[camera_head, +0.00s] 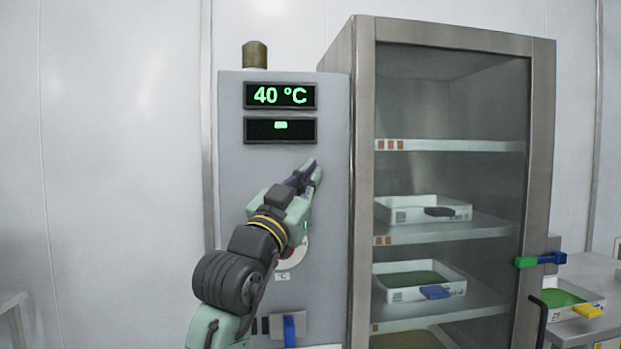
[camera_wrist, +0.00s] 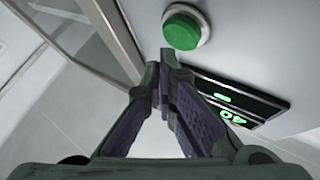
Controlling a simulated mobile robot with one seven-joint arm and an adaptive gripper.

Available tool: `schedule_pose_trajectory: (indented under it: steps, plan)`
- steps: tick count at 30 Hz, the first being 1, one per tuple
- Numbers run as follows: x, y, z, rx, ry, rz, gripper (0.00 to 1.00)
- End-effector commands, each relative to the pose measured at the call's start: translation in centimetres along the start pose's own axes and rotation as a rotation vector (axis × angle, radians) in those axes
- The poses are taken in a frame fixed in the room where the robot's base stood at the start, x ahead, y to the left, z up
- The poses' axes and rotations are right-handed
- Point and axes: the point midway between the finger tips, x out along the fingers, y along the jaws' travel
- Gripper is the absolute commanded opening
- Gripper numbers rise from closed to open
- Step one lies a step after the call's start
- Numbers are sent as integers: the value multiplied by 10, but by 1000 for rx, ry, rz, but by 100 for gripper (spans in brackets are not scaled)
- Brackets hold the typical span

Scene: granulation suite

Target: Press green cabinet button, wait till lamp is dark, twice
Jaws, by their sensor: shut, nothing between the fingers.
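The green button (camera_wrist: 182,28) is a round cap in a pale ring on the cabinet's grey control panel (camera_head: 233,190). In the wrist view it lies just beyond my fingertips, with a small gap in the picture; I cannot tell the depth of that gap. In the head view my gripper (camera_head: 312,166) hides the button. My gripper (camera_wrist: 162,66) is shut and empty, its fingertips together in front of the panel. The lamp (camera_head: 255,54) on top of the panel is a dull brown cylinder and looks dark. The upper display (camera_head: 280,96) reads 40 °C; the lower display (camera_head: 280,130) shows a short green bar.
A glass-doored cabinet (camera_head: 365,200) with trays on shelves stands right of the panel. A round dial, partly behind my arm, and a blue handle (camera_head: 289,330) sit lower on the panel. A side table at the right holds a tray (camera_head: 560,313).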

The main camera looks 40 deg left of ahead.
Motion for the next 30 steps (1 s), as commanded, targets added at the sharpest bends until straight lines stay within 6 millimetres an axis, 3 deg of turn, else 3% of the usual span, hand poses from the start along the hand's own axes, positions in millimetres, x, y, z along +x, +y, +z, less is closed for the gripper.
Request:
schedule_pose_trajectory:
  steps: [30]
  plan:
    - [8,-6,5,-1,0,0,0]
